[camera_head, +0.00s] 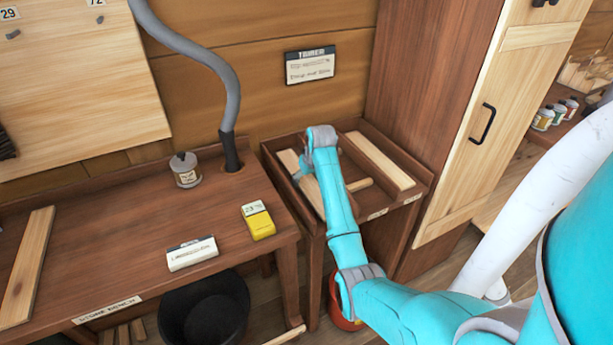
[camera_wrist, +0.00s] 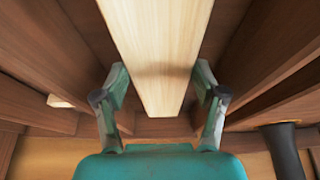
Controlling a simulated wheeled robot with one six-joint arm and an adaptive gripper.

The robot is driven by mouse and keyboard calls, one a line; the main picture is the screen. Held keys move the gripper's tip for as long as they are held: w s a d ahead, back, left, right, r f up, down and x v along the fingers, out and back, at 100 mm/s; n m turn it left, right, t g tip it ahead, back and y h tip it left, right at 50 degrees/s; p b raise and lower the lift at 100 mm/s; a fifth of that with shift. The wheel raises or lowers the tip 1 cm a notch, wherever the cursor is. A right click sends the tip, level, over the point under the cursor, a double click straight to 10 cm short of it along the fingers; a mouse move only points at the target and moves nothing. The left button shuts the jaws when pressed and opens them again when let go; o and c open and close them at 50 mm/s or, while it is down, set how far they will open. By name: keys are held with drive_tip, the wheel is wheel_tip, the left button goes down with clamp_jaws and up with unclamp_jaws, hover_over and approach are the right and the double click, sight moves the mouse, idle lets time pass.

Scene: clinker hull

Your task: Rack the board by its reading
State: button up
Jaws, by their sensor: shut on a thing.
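A pale board (camera_head: 303,184) lies in the left part of the wooden rack (camera_head: 288,147), partly hidden by my arm. My gripper (camera_wrist: 161,98) is over this part of the rack, with its fingers on either side of the board (camera_wrist: 157,55) in the wrist view. It is shut on the board. I cannot tell whether the board rests on the rack floor. A yellow meter (camera_head: 259,223) with a small green display lies on the bench; its digits are too small to read surely.
Another pale board (camera_head: 379,161) lies in the rack's right part. The bench (camera_head: 120,240) holds a jar (camera_head: 186,172), a card (camera_head: 192,254) and a board (camera_head: 26,265) at left. A grey hose (camera_head: 195,50) rises from the bench. A tall cabinet (camera_head: 490,110) stands right of the rack.

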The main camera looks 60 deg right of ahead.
drive_tip(key=shift+f, duration=0.35)
idle(0.6)
drive_tip(key=o, duration=1.4)
drive_tip(key=v, duration=1.2)
